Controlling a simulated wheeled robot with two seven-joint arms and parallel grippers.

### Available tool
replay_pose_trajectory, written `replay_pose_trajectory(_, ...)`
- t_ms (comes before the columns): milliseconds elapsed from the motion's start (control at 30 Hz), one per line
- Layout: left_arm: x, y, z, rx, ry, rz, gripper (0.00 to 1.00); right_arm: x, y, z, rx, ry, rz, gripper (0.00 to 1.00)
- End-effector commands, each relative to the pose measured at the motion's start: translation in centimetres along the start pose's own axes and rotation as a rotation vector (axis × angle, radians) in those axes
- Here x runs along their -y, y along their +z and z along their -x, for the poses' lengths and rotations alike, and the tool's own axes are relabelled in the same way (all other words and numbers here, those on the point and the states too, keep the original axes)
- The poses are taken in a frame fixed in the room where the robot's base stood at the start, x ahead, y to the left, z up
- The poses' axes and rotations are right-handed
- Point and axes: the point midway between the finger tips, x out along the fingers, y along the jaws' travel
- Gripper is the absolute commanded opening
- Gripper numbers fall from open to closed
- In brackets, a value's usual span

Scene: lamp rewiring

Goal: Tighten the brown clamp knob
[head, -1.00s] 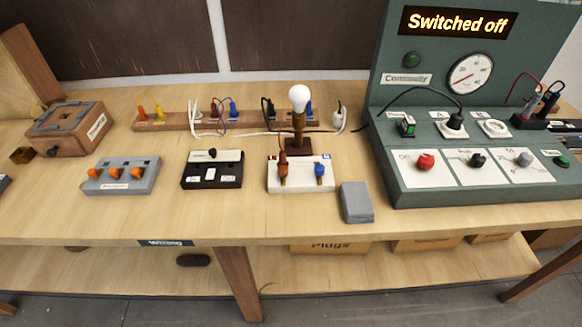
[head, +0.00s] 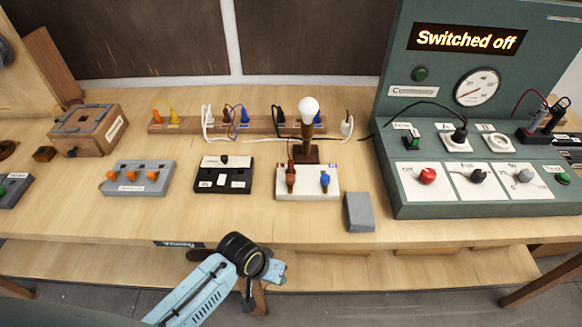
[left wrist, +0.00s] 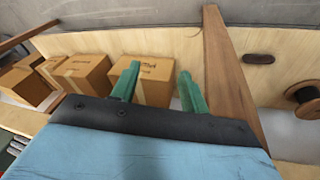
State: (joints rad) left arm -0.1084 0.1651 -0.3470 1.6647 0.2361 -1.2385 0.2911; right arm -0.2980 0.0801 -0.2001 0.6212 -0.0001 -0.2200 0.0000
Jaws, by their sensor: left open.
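The brown clamp knob (head: 291,178) stands upright on the left part of the white terminal block (head: 308,193), beside a blue clamp knob (head: 325,181). A lamp with a white bulb (head: 309,107) stands just behind the block. My left gripper (head: 278,272) is below and in front of the bench's front edge, well apart from the brown knob. In the left wrist view its green fingers (left wrist: 158,75) are spread and empty, facing the lower shelf. The knob is out of that view. My right gripper is in neither view.
A grey block (head: 359,212) sits right of the terminal block, and a black switch box (head: 223,176) sits left of it. The green test panel (head: 480,200) reads "Switched off". Cardboard boxes (left wrist: 80,73) and a wooden leg (left wrist: 230,70) show under the bench.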

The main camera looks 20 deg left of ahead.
Motion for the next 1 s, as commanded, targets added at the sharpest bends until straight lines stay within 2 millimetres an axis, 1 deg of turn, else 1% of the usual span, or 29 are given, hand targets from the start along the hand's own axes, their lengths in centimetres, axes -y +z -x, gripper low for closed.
replay_pose_trajectory(33,-0.9,-1.0,1.9,-0.007,0.013,-0.006,0.45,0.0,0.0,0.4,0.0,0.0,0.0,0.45)
replay_pose_trajectory(167,-3.3,-3.2,6.3,-0.007,0.044,-0.015,0.45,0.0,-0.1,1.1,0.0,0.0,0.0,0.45)
replay_pose_trajectory(200,-4.1,-3.9,7.7,-0.006,0.055,-0.018,0.45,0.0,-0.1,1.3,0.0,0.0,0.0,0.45)
replay_pose_trajectory(300,-5.8,-5.5,10.5,0.011,0.074,-0.022,0.45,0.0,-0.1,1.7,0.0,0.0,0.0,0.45)
replay_pose_trajectory(367,-6.5,-6.2,11.1,0.024,0.079,-0.018,0.45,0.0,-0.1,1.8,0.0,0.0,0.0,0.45)
replay_pose_trajectory(467,-7.1,-7.6,11.2,0.047,0.078,0.0,0.45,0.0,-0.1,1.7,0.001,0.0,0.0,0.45)
replay_pose_trajectory(567,-7.6,-9.3,11.5,0.069,0.072,0.023,0.45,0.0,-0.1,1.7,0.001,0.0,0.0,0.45)
replay_pose_trajectory(667,-7.9,-11.4,12.1,0.095,0.054,0.055,0.45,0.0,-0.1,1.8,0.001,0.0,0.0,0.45)
replay_pose_trajectory(767,-7.9,-14.1,13.2,0.125,0.015,0.107,0.45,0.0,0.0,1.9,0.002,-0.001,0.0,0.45)
replay_pose_trajectory(833,-7.5,-16.4,14.4,0.144,-0.025,0.161,0.45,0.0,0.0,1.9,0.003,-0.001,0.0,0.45)
replay_pose_trajectory(900,-6.9,-18.7,15.9,0.159,-0.071,0.226,0.45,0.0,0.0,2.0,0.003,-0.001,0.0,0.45)
replay_pose_trajectory(1000,-5.7,-21.7,18.2,0.169,-0.137,0.326,0.45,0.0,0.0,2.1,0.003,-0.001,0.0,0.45)
